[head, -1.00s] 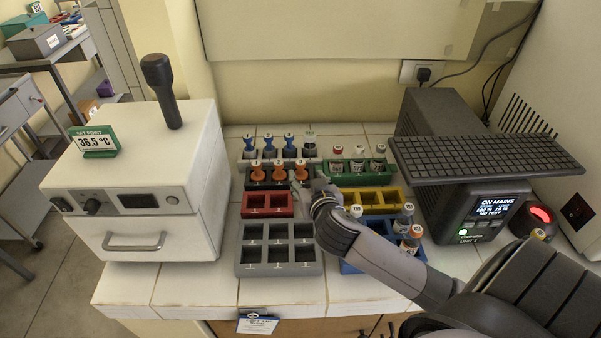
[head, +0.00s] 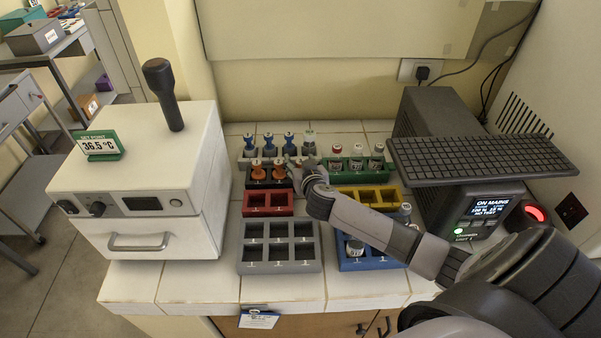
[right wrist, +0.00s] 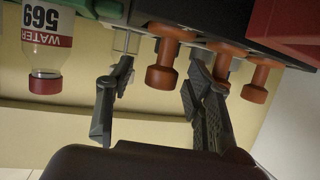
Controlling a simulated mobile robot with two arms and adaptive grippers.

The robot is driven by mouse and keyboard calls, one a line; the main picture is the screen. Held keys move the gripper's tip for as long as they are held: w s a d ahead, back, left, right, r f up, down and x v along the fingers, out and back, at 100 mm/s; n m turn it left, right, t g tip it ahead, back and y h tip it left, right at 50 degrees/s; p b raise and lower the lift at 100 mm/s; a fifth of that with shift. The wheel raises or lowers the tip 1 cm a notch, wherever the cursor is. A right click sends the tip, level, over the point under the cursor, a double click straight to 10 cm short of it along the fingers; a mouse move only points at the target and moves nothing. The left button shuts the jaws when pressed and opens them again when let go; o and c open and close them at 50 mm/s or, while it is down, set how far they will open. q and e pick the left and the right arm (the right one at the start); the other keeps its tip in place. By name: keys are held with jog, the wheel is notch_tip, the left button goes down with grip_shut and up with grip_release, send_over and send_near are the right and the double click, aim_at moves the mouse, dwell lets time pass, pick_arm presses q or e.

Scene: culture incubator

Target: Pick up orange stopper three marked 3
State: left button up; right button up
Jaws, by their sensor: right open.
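Orange stopper three (right wrist: 164,66) hangs between the two fingers of my right gripper in the upside-down right wrist view; its mark cannot be read there. It is the stopper nearest the green rack. My right gripper (right wrist: 157,88) is open around it, with gaps visible on both sides. In the head view my right gripper (head: 298,172) is at the right end of the dark stopper rack (head: 268,184) and largely hides stopper three. The other two orange stoppers (head: 257,170) (head: 279,168) stand to its left. My left gripper is not in view.
Blue stoppers (head: 269,142) stand behind, and a green rack (head: 352,177) with bottles lies right. A red rack (head: 268,210), yellow rack (head: 390,193), grey rack (head: 279,268) and blue rack (head: 370,264) are nearby. A white incubator (head: 140,170) stands left.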

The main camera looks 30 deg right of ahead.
jog(key=shift+w, duration=0.2)
jog(key=shift+c, duration=0.4)
grip_shut()
